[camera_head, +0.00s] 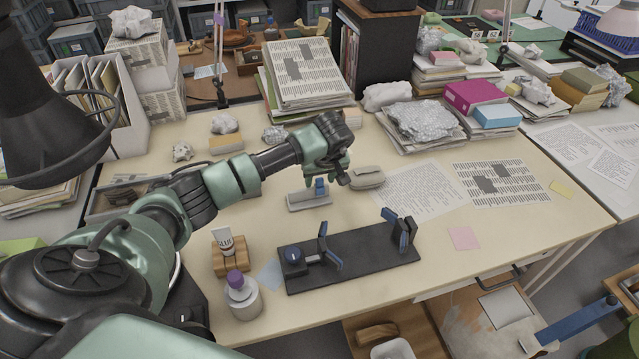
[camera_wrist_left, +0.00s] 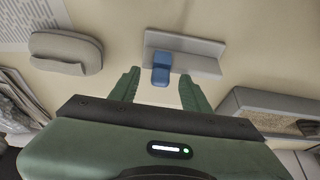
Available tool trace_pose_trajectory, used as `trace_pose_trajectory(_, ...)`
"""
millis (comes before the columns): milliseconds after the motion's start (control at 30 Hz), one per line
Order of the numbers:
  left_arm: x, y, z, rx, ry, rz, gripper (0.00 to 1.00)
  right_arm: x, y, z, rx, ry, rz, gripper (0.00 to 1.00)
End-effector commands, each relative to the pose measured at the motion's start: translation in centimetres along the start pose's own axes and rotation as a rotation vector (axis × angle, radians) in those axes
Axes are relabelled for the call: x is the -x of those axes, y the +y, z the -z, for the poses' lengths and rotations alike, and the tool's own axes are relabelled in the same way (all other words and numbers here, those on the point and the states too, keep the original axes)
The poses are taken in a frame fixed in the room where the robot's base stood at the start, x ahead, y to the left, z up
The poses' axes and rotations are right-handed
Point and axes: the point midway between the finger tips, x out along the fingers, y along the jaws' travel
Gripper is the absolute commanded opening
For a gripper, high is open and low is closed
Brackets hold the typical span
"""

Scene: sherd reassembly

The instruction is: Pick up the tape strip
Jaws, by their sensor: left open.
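The tape strip (camera_head: 320,186) is a small blue piece at a pale grey holder (camera_head: 304,201) on the table. In the left wrist view the blue strip (camera_wrist_left: 161,70) sticks out from the front of the holder (camera_wrist_left: 195,62). My left gripper (camera_head: 332,180) is above the table close to the strip. In the wrist view its two green fingers (camera_wrist_left: 160,90) are apart, with the strip between and just beyond the tips, and nothing is held. I cannot tell the exact height gap. My right gripper is not in view.
A rounded beige piece (camera_head: 367,178) lies right of the holder. A black clamp fixture (camera_head: 360,262) with blue jaws stands in front. A glue tube (camera_head: 224,240) in a wooden stand and a purple-capped bottle (camera_head: 243,299) are at the left front. A grey tray (camera_wrist_left: 245,105) is nearby.

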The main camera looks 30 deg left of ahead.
Motion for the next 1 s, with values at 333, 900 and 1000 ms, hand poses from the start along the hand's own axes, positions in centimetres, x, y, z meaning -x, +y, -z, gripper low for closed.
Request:
trace_pose_trajectory(333,0.0,0.0,0.0,0.001,0.000,0.000,0.04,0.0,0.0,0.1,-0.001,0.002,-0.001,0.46)
trace_pose_trajectory(900,3.5,0.1,1.6,0.003,0.004,-0.004,0.04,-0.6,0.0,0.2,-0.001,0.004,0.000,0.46)
trace_pose_trajectory(1000,5.8,0.0,2.5,0.002,0.006,-0.004,0.04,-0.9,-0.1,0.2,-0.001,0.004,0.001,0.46)
